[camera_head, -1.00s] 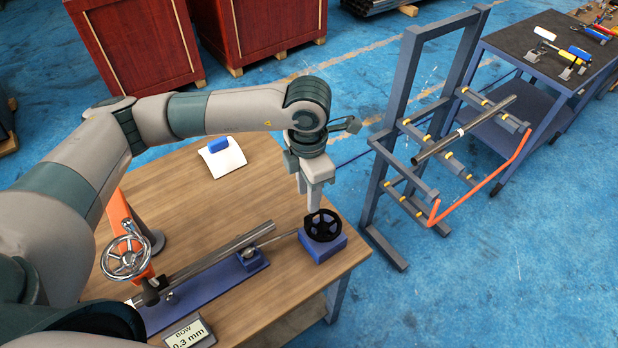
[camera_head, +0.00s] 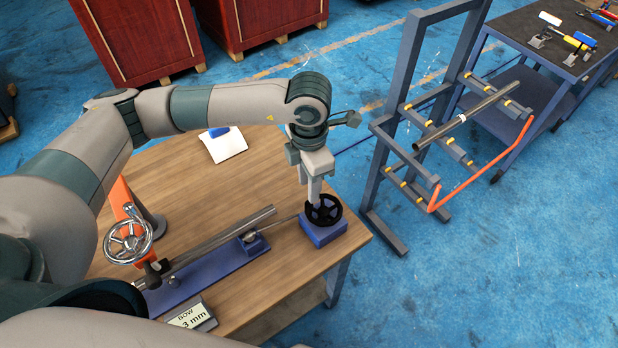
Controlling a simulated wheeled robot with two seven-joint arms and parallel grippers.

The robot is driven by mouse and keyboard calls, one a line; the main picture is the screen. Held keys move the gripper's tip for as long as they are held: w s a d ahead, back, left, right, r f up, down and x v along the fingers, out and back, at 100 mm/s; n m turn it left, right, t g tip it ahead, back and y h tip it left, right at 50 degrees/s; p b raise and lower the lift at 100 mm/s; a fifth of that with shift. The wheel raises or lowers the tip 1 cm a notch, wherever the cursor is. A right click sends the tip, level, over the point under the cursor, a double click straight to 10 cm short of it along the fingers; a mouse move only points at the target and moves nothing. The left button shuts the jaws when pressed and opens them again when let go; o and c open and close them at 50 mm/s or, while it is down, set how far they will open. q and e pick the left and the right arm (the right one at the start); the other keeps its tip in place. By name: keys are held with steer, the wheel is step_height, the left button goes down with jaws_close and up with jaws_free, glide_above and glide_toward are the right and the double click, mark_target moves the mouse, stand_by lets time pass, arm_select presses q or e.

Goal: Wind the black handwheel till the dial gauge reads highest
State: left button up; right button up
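The black handwheel (camera_head: 323,211) sits on a blue block (camera_head: 324,233) at the table's right corner. My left gripper (camera_head: 314,200) points down at the wheel from above, its fingertips at or just behind the rim. I cannot tell whether the fingers touch or grip it. A metal tube (camera_head: 213,240) lies along a blue base (camera_head: 205,275), with a thin rod running from its far end towards the wheel block. The gauge display (camera_head: 191,317) is labelled BOW and reads "3 mm", its first digits hidden by my arm. My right gripper is not in view.
A chrome handwheel (camera_head: 128,242) on an orange press (camera_head: 119,195) stands left on the wooden table (camera_head: 270,165). A white pad with a blue item (camera_head: 222,143) lies at the back. A blue rack (camera_head: 378,190) holding a dark tube (camera_head: 465,116) stands to the right.

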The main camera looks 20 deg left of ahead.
arm_select(q)
step_height(320, 180, down, 8)
steer(key=shift+r+b, duration=0.2)
steer(key=shift+b, duration=1)
steer(key=shift+r, duration=0.15)
steer(key=shift+b, duration=0.45)
jaws_close()
